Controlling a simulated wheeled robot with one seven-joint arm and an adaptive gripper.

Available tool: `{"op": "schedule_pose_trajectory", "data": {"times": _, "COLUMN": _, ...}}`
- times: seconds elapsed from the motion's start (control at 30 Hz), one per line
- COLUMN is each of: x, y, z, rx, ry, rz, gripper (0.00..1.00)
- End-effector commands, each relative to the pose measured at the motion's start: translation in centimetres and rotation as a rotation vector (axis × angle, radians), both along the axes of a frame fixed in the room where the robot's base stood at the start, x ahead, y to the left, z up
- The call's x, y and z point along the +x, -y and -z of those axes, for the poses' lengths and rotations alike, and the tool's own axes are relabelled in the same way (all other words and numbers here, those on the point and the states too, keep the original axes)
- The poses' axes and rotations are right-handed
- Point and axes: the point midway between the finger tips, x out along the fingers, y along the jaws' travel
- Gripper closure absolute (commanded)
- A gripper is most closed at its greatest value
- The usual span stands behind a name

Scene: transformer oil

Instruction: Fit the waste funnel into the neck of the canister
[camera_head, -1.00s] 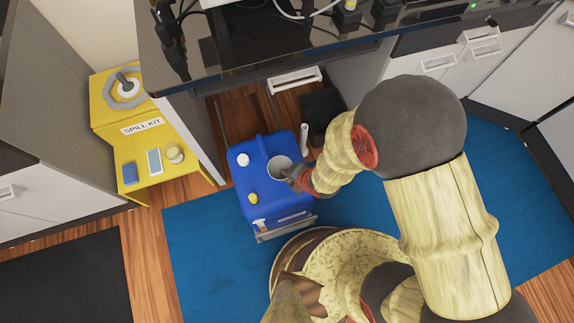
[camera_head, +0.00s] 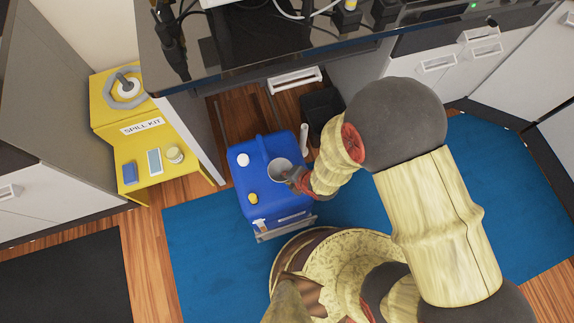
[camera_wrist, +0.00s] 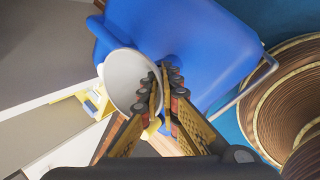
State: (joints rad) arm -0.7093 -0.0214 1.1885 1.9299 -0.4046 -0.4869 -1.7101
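The blue canister (camera_head: 268,207) stands on the floor below the bench, with a white round part (camera_head: 243,159) and a yellow cap (camera_head: 253,198) on its top. The waste funnel (camera_head: 280,168), pale grey and cup-shaped, is over the right side of the canister top. My gripper (camera_head: 294,178) is at its right rim. In the wrist view my gripper (camera_wrist: 165,88) is shut on the rim of the funnel (camera_wrist: 122,76), one finger inside the bowl and one outside. The canister (camera_wrist: 205,45) lies behind it. The funnel's spout and the neck under it are hidden.
A yellow spill kit stand (camera_head: 142,127) is at the left, with small items on its shelf. The bench edge (camera_head: 300,67) hangs above the canister's far side. A black bin (camera_head: 321,110) stands behind right. Blue mat (camera_head: 195,240) surrounds the canister's near side.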

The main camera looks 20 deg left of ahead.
Motion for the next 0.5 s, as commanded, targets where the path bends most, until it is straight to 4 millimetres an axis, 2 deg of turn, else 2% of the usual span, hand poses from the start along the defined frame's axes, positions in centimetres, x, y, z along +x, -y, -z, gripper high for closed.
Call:
{"op": "schedule_pose_trajectory", "data": {"times": 0.3, "x": 0.01, "y": 0.01, "z": 0.70, "rx": 0.000, "ry": 0.000, "rz": 0.001, "gripper": 1.00}}
{"op": "schedule_pose_trajectory", "data": {"times": 0.33, "x": 0.02, "y": -0.01, "z": 0.66, "rx": 0.001, "ry": 0.001, "rz": 0.001, "gripper": 0.94}}
{"op": "schedule_pose_trajectory", "data": {"times": 0.5, "x": 0.02, "y": 0.00, "z": 0.64, "rx": 0.001, "ry": 0.001, "rz": 0.001, "gripper": 0.85}}
